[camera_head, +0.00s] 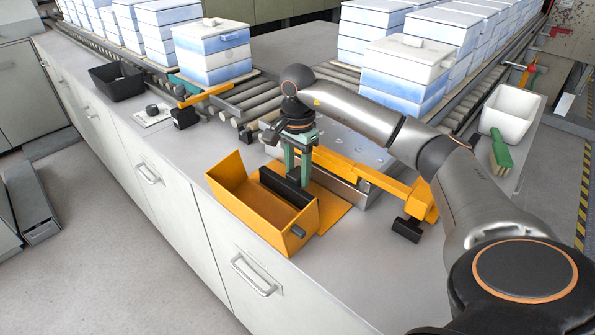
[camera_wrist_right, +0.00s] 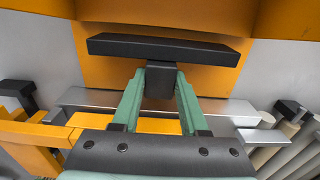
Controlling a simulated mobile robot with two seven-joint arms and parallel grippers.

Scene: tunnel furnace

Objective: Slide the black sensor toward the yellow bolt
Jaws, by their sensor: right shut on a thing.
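My right gripper (camera_head: 301,172) points down beside the orange-yellow bin (camera_head: 235,197). Its green fingers are shut on the stem of a black T-shaped piece; the long black bar (camera_head: 285,188) lies along the bin's inner side. In the right wrist view the fingertips (camera_wrist_right: 159,82) close on the stem, with the bar (camera_wrist_right: 165,49) across in front of the orange surface (camera_wrist_right: 210,82). A black block (camera_head: 183,117) sits at the end of an orange bar, and another (camera_head: 407,229) on the orange bracket. I cannot tell which is the sensor, or pick out a yellow bolt.
A roller conveyor (camera_head: 262,97) with blue-white boxes (camera_head: 213,52) runs behind the counter. A black tray (camera_head: 117,80) stands at the left, a white bin (camera_head: 510,112) and green brush (camera_head: 501,152) at the right.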

